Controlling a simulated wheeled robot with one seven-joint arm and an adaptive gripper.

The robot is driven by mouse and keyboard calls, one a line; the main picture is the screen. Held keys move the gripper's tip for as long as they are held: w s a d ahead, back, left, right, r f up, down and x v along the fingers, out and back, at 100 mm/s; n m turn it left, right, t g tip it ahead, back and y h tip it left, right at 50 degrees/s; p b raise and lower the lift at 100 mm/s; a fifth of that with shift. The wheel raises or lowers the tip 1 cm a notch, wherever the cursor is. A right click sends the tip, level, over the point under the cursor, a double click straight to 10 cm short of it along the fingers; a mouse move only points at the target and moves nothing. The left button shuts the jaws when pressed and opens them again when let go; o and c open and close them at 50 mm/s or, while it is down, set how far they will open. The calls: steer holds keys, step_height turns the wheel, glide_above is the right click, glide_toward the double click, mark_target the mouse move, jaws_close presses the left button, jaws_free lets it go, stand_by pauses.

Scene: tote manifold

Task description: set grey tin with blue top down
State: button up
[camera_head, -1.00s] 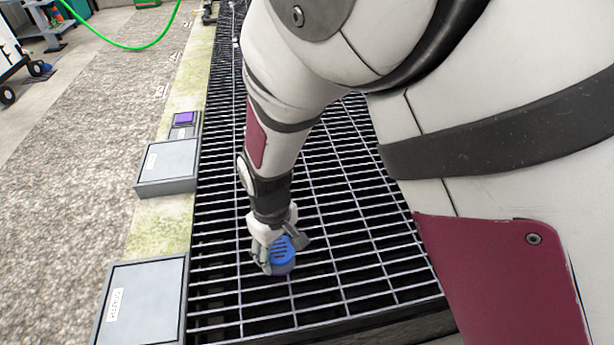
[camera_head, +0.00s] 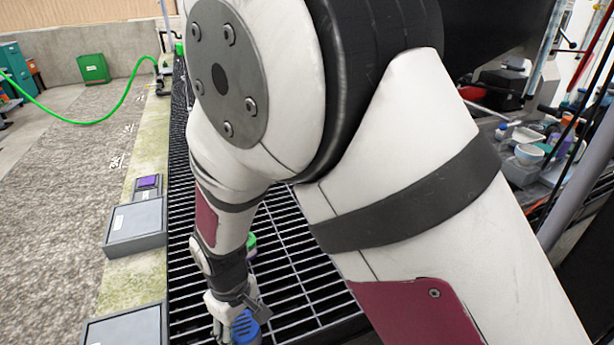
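The tin's blue top (camera_head: 245,328) shows at the bottom of the picture, low over the black metal grating (camera_head: 290,265). The grey body of the tin is hidden by my gripper and the picture's lower edge. My gripper (camera_head: 236,318) is around the blue-topped tin and looks shut on it. I cannot tell whether the tin touches the grating.
Two grey lidded boxes (camera_head: 135,226) (camera_head: 130,329) and a small purple-topped block (camera_head: 147,183) line the left ledge. A green object (camera_head: 250,243) is partly hidden behind my arm. Cluttered jars (camera_head: 528,155) stand at right. The grating between has bare room.

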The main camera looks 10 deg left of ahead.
steer(key=w+d+r+m, duration=0.3)
steer(key=w+d+r, duration=0.15)
steer(key=d, duration=0.55)
steer(key=w+d+r+m, duration=0.4)
steer(key=w+d, duration=0.2)
steer(key=d, duration=0.3)
steer(key=s+d+r+m+p, duration=0.1)
steer(key=d+r+m, duration=0.25)
steer(key=d, duration=0.55)
steer(key=d+r+m, duration=0.2)
steer(key=d+r, duration=0.2)
steer(key=d, duration=0.5)
step_height(320, 180, up, 14)
steer(key=s+p, duration=0.2)
steer(key=p, duration=2.2)
steer(key=shift+s+p, duration=0.3)
steer(key=shift+s, duration=0.1)
steer(key=shift+f, duration=0.2)
